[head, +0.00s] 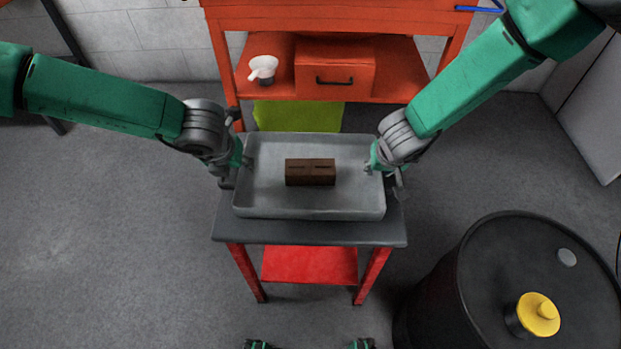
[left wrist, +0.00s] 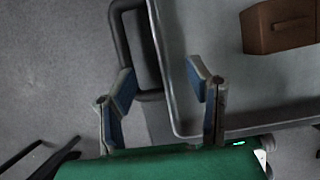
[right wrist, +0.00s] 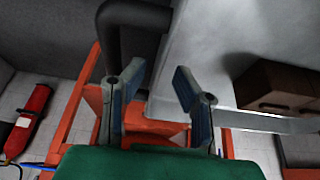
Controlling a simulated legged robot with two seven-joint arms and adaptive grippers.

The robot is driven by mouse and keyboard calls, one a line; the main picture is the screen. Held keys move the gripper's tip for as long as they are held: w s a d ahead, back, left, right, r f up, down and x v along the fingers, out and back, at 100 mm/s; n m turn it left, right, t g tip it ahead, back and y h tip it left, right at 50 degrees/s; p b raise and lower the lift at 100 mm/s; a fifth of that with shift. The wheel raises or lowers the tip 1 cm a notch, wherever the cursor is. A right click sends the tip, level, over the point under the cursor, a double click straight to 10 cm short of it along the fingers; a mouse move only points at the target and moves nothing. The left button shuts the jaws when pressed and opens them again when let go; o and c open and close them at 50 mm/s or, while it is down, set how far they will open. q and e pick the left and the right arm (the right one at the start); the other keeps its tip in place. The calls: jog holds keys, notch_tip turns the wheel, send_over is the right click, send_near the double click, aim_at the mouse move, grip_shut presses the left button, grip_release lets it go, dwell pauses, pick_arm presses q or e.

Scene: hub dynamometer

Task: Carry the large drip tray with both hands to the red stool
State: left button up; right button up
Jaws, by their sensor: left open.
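The large grey drip tray (head: 265,205) appears to rest on the dark top of the red-legged stool (head: 310,232). A brown block (head: 310,172) lies inside it, near the middle. My left gripper (head: 240,162) is at the tray's left end. In the left wrist view its fingers (left wrist: 160,78) are apart, with the tray's rim and dark handle (left wrist: 122,40) by the gap. My right gripper (head: 376,165) is at the right end. In the right wrist view its fingers (right wrist: 158,75) are also apart, near the other dark handle (right wrist: 135,15). Finger contact with the tray is unclear.
An orange workbench (head: 400,75) with a drawer box (head: 335,75) and a white cup-like item (head: 263,68) stands behind. A black drum (head: 480,270) with a yellow cap stands at front right. The floor on the left is clear.

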jog(key=shift+r, duration=0.2)
pick_arm(q)
jog(key=v, duration=0.9)
pick_arm(e)
jog(key=v, duration=1.1)
jog(key=shift+s+r, duration=0.2)
jog(key=shift+r, duration=0.05)
